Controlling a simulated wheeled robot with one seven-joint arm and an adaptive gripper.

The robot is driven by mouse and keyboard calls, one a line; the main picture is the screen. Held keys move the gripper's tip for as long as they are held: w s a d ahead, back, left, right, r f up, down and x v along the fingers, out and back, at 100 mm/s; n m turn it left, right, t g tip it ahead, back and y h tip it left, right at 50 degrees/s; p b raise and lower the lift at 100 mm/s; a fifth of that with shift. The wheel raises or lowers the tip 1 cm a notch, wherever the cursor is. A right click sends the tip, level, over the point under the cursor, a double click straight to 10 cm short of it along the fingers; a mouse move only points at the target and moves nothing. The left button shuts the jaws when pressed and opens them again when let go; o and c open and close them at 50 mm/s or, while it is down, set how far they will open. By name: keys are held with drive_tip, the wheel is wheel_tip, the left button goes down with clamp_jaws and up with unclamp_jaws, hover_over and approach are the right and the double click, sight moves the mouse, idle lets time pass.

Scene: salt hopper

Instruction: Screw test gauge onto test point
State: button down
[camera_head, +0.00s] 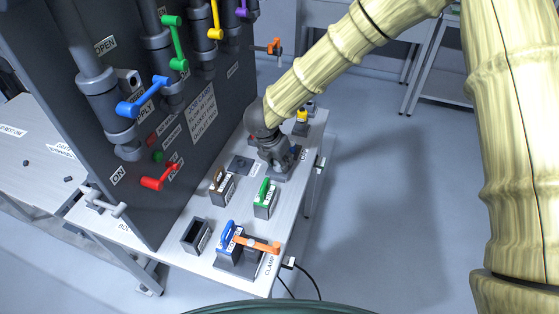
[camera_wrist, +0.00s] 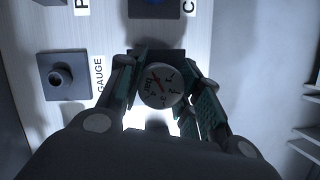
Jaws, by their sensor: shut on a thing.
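To the left in the wrist view is a dark square block with a round upright stub (camera_wrist: 62,76), beside a "GAUGE" label. In the head view my gripper (camera_head: 283,160) is low over the far part of the bench, and the gauge is hidden. I cannot identify the test point with certainty.
The tall dark panel (camera_head: 185,120) with pipes and coloured valve handles stands left of my gripper. Blocks with brown, green (camera_head: 265,198) and blue (camera_head: 229,236) handles stand on the bench, with an orange clamp lever (camera_head: 258,246). Open floor lies to the right.

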drive_tip(key=shift+s+m+g+h, duration=0.1)
drive_tip(key=shift+m+g+h, duration=0.2)
drive_tip(key=shift+m, duration=0.7)
drive_tip(key=shift+f, duration=0.1)
drive_tip(key=c, duration=0.9)
unclamp_jaws()
drive_tip(key=v, duration=1.2)
drive_tip(key=shift+c, duration=0.2)
